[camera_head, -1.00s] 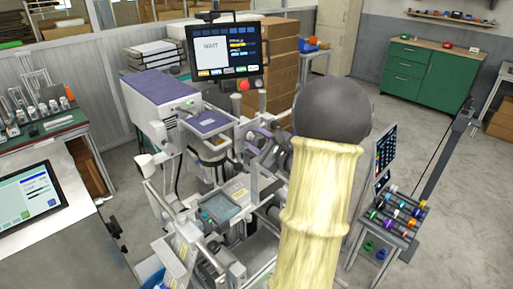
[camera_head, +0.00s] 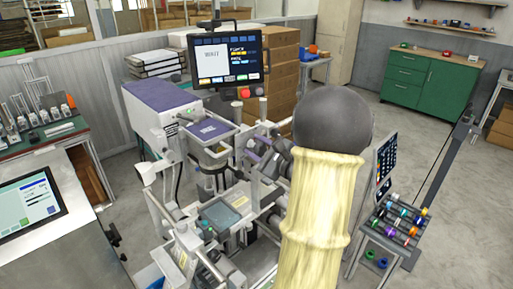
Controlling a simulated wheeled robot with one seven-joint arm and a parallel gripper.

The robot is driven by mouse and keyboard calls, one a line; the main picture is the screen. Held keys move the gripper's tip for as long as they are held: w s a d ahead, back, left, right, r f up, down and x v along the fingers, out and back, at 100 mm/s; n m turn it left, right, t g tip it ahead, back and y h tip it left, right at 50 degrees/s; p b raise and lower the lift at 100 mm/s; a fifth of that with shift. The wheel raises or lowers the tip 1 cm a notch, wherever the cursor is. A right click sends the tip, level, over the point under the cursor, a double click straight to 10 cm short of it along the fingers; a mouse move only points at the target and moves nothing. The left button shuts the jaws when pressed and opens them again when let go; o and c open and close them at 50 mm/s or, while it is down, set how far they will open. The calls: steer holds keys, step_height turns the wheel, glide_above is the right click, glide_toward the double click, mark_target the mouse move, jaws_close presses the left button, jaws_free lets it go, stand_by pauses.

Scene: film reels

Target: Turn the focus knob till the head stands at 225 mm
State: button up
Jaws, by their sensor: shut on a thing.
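A machine with a purple-topped housing (camera_head: 160,98) stands in the middle of the view, with a purple-topped block and several grey and metal parts in front of it. Its dark screen (camera_head: 228,57) on top shows a white panel and small coloured text, too small to read. Dark grey round parts (camera_head: 278,155) sit beside my arm; I cannot tell which part is the focus knob or the head. My own arm, in a pale yellow sleeve with a dark round joint, covers the machine's right side. My gripper is not visible; the arm hides that area.
A bench with a tablet screen (camera_head: 27,205) is at the lower left. A small rack of coloured spools (camera_head: 400,222) stands at the right. A green cabinet (camera_head: 430,78) is against the back wall. Open floor lies between the rack and the cabinet.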

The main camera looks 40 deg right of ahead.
steer(key=shift+d+r, duration=0.2)
steer(key=shift+r, duration=0.2)
steer(key=o, duration=0.8)
steer(key=shift+o, duration=0.9)
steer(key=shift+f, duration=0.2)
steer(key=shift+s+f, duration=0.15)
steer(key=shift+s, duration=0.35)
steer(key=s+d+b, duration=0.1)
steer(key=s+b, duration=0.3)
steer(key=s, duration=1.2)
steer(key=shift+s, duration=0.2)
steer(key=shift+d, duration=0.15)
